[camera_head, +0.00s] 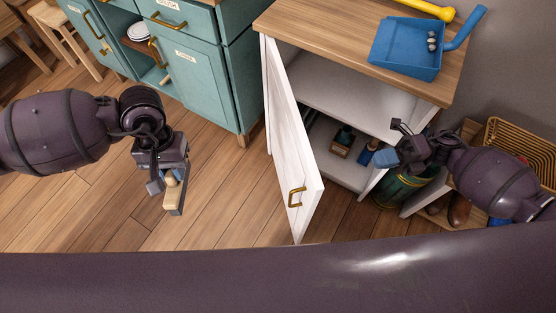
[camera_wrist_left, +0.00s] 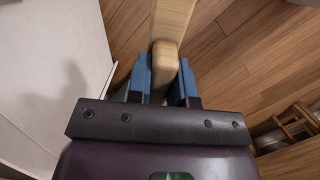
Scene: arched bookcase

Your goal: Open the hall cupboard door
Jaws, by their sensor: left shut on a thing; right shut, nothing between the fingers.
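The white hall cupboard (camera_head: 351,91) has a wooden top. Its white door (camera_head: 291,140) stands swung open toward the viewer, hinged at the left, with a brass handle (camera_head: 296,197) near its free edge. No gripper touches the handle. My left gripper (camera_head: 172,190) is over the floor, left of the door and apart from it. It is shut on a pale wooden piece, which also shows between the fingers in the left wrist view (camera_wrist_left: 165,57). My right gripper (camera_head: 388,150) is shut and empty at the right of the cupboard opening.
Dark bottles and a small wooden box (camera_head: 341,146) sit inside the cupboard. A blue dustpan (camera_head: 405,48) and a yellow-handled tool (camera_head: 425,8) lie on top. Teal cabinets (camera_head: 190,75) stand left. A wicker basket (camera_head: 520,145) and shoes are right. Floor between left arm and door is clear.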

